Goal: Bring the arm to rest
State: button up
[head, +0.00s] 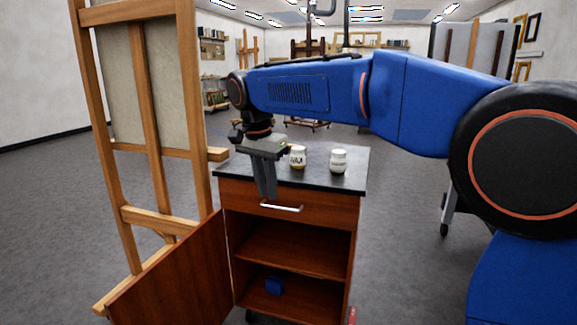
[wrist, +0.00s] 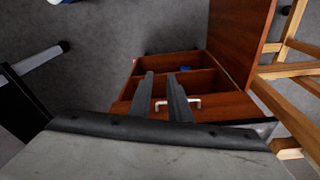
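My arm stretches across the head view from the right, with its end hanging down over the front of a wooden cabinet (head: 290,212). The handle also shows in the wrist view (wrist: 192,103), by the right finger. Whether the fingers touch the cabinet cannot be told.
A wax jar (head: 298,158) and a white jar (head: 338,162) stand on the dark cabinet top. The cabinet door (head: 180,277) hangs open at the left. A blue object (head: 274,285) lies on the lower shelf. A wooden easel (head: 148,110) stands close at left.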

jog(key=s+d+f+n, duration=0.1)
jog(key=s+d, duration=0.3)
jog(key=d, duration=0.4)
jog(key=s+d+f+n+t+y, duration=0.1)
jog(key=s+d, duration=0.3)
jog(key=d, duration=0.3)
jog(key=s+d+f+n, duration=0.1)
jog(key=s+d, duration=0.3)
jog(key=d, duration=0.4)
jog(key=s+d+f+n+t, duration=0.1)
jog(key=s+d+f+n, duration=0.1)
jog(key=s+d+f, duration=0.3)
jog(key=s+d+f+n+t, duration=0.1)
jog(key=s+d+f, duration=0.5)
jog(key=s+f, duration=0.3)
jog(key=s, duration=0.4)
jog(key=shift+d+n, duration=0.3)
jog(key=shift+n, duration=0.1)
jog(key=shift+a, duration=0.1)
